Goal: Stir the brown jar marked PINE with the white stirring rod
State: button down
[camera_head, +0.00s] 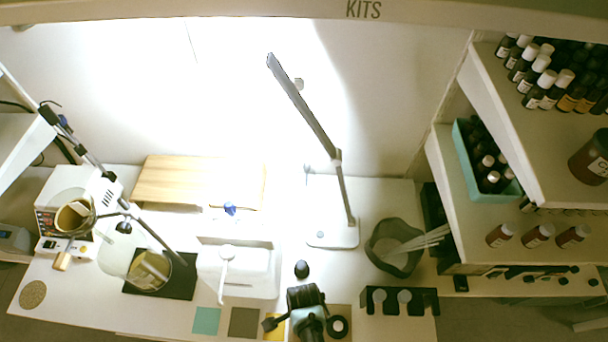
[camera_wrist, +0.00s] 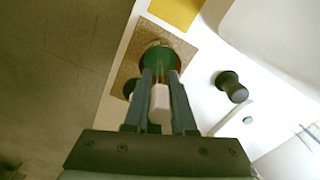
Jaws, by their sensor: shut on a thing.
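My gripper (camera_wrist: 160,77) is shut on a white piece (camera_wrist: 159,103), which I take to be the white stirring rod seen nearly end-on. Its lower end is hard to make out. Just beyond the fingertips, a round green and dark vessel (camera_wrist: 158,57) stands on a speckled brown mat (camera_wrist: 125,70). I cannot tell whether the rod is inside it. In the head view my gripper (camera_head: 305,296) is over the table's front edge, right of the yellow square. No PINE label is readable; a large brown jar (camera_head: 590,158) stands on the right shelf.
A black knob-like piece (camera_wrist: 231,87) stands beside the mat. A grey container (camera_head: 383,262) with several white sticks and a black rack (camera_head: 372,300) are to the right. A white device (camera_head: 240,270) is left, with a lamp (camera_head: 333,240) behind. Shelves of bottles rise at right.

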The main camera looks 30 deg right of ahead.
dwell(0.4)
notch_tip(320, 180, up, 8)
jog(key=p, duration=0.7)
jog(key=shift+f+p, duration=0.1)
jog(key=shift+p, duration=0.25)
